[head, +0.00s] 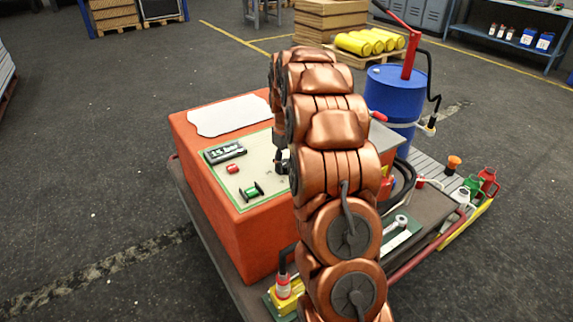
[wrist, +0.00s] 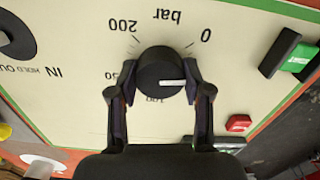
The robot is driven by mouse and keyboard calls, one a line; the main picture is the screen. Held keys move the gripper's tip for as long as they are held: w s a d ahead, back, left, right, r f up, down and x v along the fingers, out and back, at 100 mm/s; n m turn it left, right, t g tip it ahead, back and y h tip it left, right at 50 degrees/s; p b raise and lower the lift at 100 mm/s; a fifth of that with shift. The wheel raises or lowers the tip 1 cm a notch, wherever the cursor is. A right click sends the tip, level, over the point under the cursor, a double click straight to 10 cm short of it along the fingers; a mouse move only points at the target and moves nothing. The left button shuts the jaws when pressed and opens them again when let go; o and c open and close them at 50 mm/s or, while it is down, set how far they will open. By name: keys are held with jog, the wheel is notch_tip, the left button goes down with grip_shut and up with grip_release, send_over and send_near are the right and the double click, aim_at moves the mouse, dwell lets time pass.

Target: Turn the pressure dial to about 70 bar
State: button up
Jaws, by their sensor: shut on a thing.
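The pressure dial (wrist: 155,64) is a round black knob with a white pointer line, on a cream panel (wrist: 75,55) seen upside down in the wrist view. The scale reads bar, with 0 at upper right, 200 at upper left and 100 at the bottom. The pointer aims right and very slightly down, between 0 and 100, at my right-hand finger, which covers the marks there. My gripper (wrist: 160,80) is shut on the dial, one finger on each side. In the head view my arm hides the dial.
The panel tops an orange box (head: 238,235). Beside the dial are a green-and-black switch (wrist: 290,52), a red button (wrist: 238,123) and a black knob (wrist: 14,38) marked IN and HOLD OUT. A blue drum (head: 392,95) stands behind the box. Open floor lies left.

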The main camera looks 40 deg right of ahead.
aim_at(286, 163)
jog(key=m+b, duration=0.1)
jog(key=m, duration=0.4)
jog(key=shift+m, duration=0.3)
jog(key=m, duration=0.5)
jog(key=shift+m, duration=0.4)
jog(key=o, duration=1.2)
jog(key=shift+c, duration=0.2)
notch_tip(286, 163, up, 12)
dwell(0.6)
